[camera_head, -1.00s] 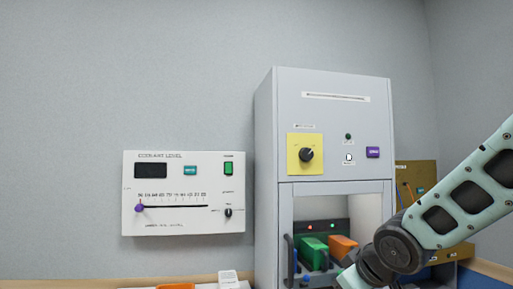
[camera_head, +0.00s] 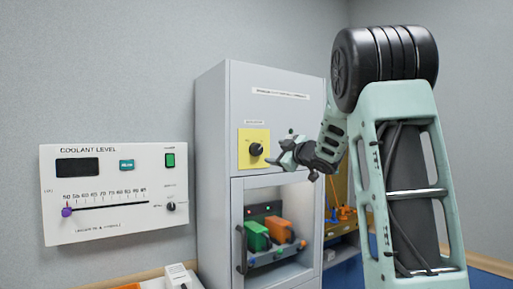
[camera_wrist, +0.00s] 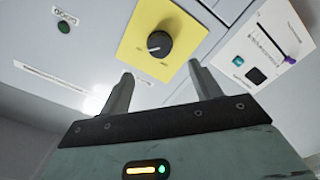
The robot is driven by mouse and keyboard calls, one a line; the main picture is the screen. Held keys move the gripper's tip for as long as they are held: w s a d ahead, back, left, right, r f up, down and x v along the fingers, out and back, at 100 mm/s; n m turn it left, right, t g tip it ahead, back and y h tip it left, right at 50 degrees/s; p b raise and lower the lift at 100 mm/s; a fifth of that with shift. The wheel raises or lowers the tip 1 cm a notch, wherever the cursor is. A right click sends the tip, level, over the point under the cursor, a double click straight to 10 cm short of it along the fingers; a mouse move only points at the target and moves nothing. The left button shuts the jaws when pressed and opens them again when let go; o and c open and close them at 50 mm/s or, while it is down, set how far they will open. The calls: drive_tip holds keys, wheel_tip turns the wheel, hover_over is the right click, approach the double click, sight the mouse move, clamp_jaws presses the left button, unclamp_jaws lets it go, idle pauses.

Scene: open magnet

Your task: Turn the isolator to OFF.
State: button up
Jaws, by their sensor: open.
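The isolator is a black rotary knob (camera_head: 256,149) on a yellow plate (camera_head: 246,160), on the upper front of the grey cabinet. In the wrist view the knob (camera_wrist: 158,43) and yellow plate (camera_wrist: 135,50) lie just beyond the fingertips. My gripper (camera_head: 272,160) is just right of the knob in the head view. In the wrist view my gripper (camera_wrist: 160,72) is open and empty, its two fingers spread on either side of the knob's line. The fingers appear short of the knob, not around it. The lettering by the knob is too small to read.
The grey cabinet (camera_head: 213,130) has a lower compartment with a green block (camera_head: 256,236) and orange block (camera_head: 278,229) behind a dark door handle (camera_head: 240,248). A white coolant level panel (camera_head: 110,215) hangs on the wall to the left.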

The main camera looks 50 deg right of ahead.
sight(259, 150)
drive_tip(key=p+x, duration=0.3)
drive_tip(key=x, duration=0.6)
drive_tip(key=shift+w+d+r+p, duration=0.1)
drive_tip(key=shift+w+p, duration=0.2)
drive_tip(key=shift+x, duration=0.75)
drive_tip(key=c, duration=1)
drive_tip(key=shift+o, duration=0.2)
